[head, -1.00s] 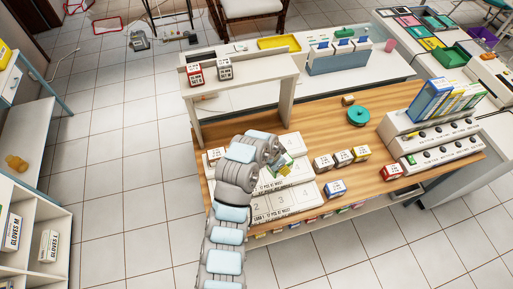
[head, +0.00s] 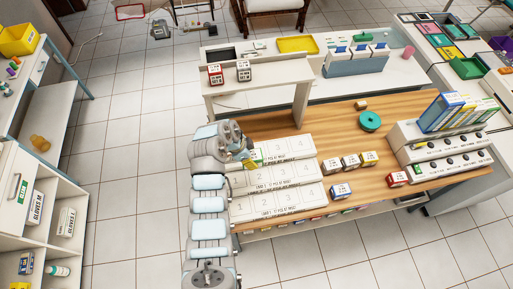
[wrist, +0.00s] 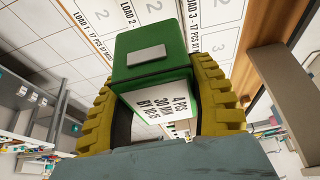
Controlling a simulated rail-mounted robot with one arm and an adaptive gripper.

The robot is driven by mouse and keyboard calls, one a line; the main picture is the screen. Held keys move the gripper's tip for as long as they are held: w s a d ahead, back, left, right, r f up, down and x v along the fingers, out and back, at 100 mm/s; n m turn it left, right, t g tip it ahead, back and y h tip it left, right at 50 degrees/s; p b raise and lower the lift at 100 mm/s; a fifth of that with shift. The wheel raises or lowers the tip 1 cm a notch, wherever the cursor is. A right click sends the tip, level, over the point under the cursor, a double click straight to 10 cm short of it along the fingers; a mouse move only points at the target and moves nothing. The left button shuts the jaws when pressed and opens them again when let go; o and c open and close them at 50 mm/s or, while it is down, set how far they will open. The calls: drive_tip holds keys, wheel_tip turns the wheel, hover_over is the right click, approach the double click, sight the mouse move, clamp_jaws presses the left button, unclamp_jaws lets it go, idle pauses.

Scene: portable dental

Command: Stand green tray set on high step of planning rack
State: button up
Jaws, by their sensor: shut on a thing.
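The green tray set (wrist: 150,70) is a green and white box labelled "4 PCS 30 MIN BY 10:15". My gripper (wrist: 155,100) is shut on it, with a yellow ribbed finger on each side. In the head view the tray set (head: 256,157) shows partly, beside my gripper (head: 247,157). The planning rack (head: 283,176) is white and stepped, with numbered places in rows. The tray set is at the left end of the rack's rear row. I cannot tell whether it touches the rack. My arm hides the rack's left edge.
A white riser (head: 255,86) stands behind the rack, with two small boxes on top. Several small boxes (head: 351,162) stand to the right of the rack. A teal round container (head: 370,121) and a knobbed rack (head: 440,155) are farther right. Bare wood (head: 335,120) lies behind the rack.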

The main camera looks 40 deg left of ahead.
sight(253, 150)
drive_tip(key=shift+w+a+f+b, duration=0.1)
drive_tip(key=shift+w+a+f, duration=0.25)
drive_tip(key=shift+w, duration=0.2)
drive_tip(key=shift+w+a+f+b, duration=0.1)
drive_tip(key=shift+w+a+f, duration=0.15)
drive_tip(key=shift+w+a, duration=0.3)
drive_tip(key=shift+w+a+f+b, duration=0.1)
drive_tip(key=shift+w+a+f, duration=0.2)
drive_tip(key=shift+w, duration=0.3)
drive_tip(key=w+a+f+b, duration=0.1)
drive_tip(key=b, duration=0.2)
drive_tip(key=w+a+f+b, duration=0.1)
drive_tip(key=w+f+b, duration=0.1)
drive_tip(key=b, duration=0.2)
drive_tip(key=w+a+f+b, duration=0.1)
drive_tip(key=f+b, duration=0.1)
drive_tip(key=b, duration=0.1)
drive_tip(key=shift+w+a+f, duration=0.1)
drive_tip(key=shift+w+f, duration=0.1)
drive_tip(key=b, duration=0.1)
drive_tip(key=f+b, duration=0.1)
drive_tip(key=b, duration=0.1)
drive_tip(key=shift+w+a, duration=0.25)
drive_tip(key=shift+w, duration=0.1)
drive_tip(key=shift+w+a+b, duration=0.1)
drive_tip(key=shift+b, duration=0.3)
